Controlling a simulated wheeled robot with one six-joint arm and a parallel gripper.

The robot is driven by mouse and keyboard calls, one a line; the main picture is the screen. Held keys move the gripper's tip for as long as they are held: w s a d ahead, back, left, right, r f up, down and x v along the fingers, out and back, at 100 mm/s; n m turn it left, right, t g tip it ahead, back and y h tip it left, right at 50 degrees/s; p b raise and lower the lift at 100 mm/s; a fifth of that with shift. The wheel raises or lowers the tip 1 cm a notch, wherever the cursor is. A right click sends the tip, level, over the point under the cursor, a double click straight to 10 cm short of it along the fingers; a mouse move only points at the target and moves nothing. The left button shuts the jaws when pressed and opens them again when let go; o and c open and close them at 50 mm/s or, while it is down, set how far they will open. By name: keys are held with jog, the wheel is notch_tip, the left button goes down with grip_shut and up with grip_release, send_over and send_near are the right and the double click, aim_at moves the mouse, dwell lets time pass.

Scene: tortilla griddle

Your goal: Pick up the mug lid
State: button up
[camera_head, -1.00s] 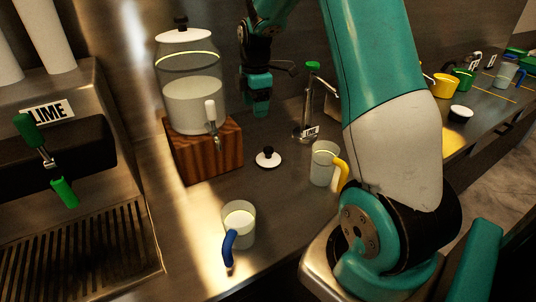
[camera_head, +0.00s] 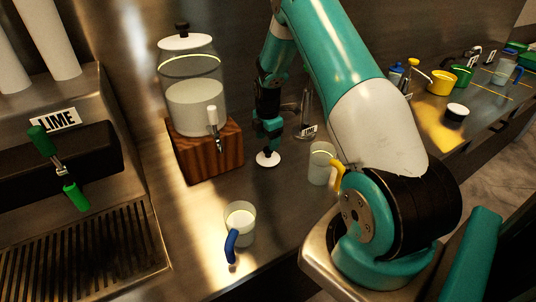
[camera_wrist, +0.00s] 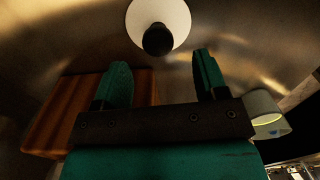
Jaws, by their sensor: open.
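The mug lid (camera_head: 267,159) is a white disc with a black knob, lying on the metal counter between the dispenser's wooden stand and the yellow-handled mug. My gripper (camera_head: 268,143) is directly above the lid in the head view and hides its knob. In the wrist view the lid (camera_wrist: 158,22) shows at the top centre, just beyond the fingertips, with its black knob towards me. My gripper (camera_wrist: 160,75) is open there, with nothing between its two teal fingers. The head view does not show whether the fingers touch the lid.
A glass dispenser (camera_head: 194,95) on a wooden stand (camera_head: 205,152) is close on the left. A clear mug with a yellow handle (camera_head: 320,163) stands to the right. A blue-handled mug (camera_head: 239,222) stands in front.

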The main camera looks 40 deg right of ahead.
aim_at(268, 154)
jog(key=shift+d+f+p, duration=0.2)
jog(key=shift+f+p, duration=1.15)
jog(key=shift+f, duration=1.15)
jog(key=c, duration=1)
